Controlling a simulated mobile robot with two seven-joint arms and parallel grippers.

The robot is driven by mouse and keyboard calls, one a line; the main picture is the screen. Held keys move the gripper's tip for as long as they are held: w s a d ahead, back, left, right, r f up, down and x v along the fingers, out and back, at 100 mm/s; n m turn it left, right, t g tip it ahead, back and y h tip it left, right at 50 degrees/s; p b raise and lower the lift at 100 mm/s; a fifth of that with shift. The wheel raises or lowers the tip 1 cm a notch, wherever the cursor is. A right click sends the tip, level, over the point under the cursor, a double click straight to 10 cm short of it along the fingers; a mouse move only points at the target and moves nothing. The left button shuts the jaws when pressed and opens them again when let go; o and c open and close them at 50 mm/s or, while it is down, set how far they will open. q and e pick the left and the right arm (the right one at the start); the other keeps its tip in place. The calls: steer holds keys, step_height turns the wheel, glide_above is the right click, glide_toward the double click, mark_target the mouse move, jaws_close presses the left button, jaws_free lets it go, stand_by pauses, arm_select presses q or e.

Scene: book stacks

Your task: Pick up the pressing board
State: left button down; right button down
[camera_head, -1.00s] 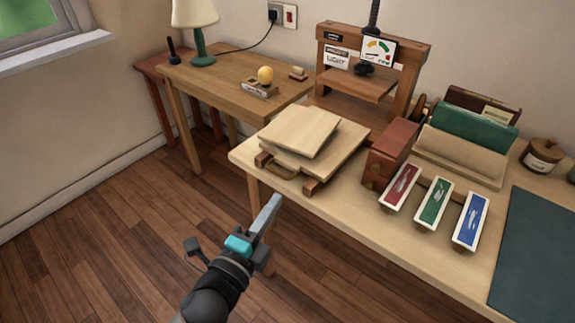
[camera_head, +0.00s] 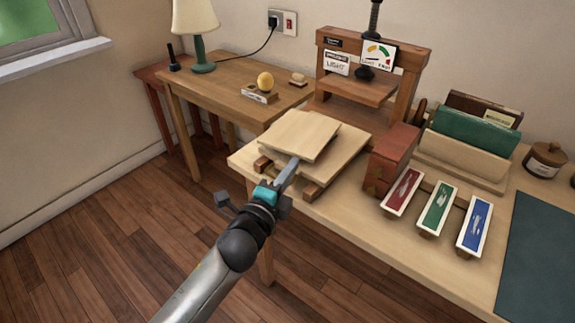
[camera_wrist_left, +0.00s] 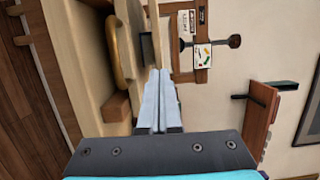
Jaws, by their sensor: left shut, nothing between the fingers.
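Two pale wooden boards lie stacked at the near left corner of the workbench; I cannot tell which is the pressing board. The smaller upper board (camera_head: 300,132) rests askew on the larger lower board (camera_head: 343,158), which sits on brown wooden blocks (camera_head: 318,188). A curved tan handle (camera_wrist_left: 113,50) shows at the boards' front edge in the left wrist view. My left gripper (camera_head: 293,166) is shut and empty, its fingertips at the front edge of the boards, close to the handle. Whether they touch is unclear. My right gripper is not in view.
A reddish-brown box (camera_head: 392,160) stands right of the boards, with red, green and blue labelled trays beyond. A wooden screw press (camera_head: 350,92) stands behind. A side table (camera_head: 225,82) with a lamp is at the back left. Floor in front is clear.

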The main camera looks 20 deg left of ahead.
mark_target(288, 153)
arm_select(q)
steer(key=shift+w+a, duration=0.7)
steer(key=shift+w, duration=0.1)
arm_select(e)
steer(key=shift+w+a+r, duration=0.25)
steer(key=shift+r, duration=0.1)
arm_select(q)
steer(key=shift+w, duration=0.1)
steer(key=shift+w+a, duration=0.65)
steer(key=shift+w, duration=0.1)
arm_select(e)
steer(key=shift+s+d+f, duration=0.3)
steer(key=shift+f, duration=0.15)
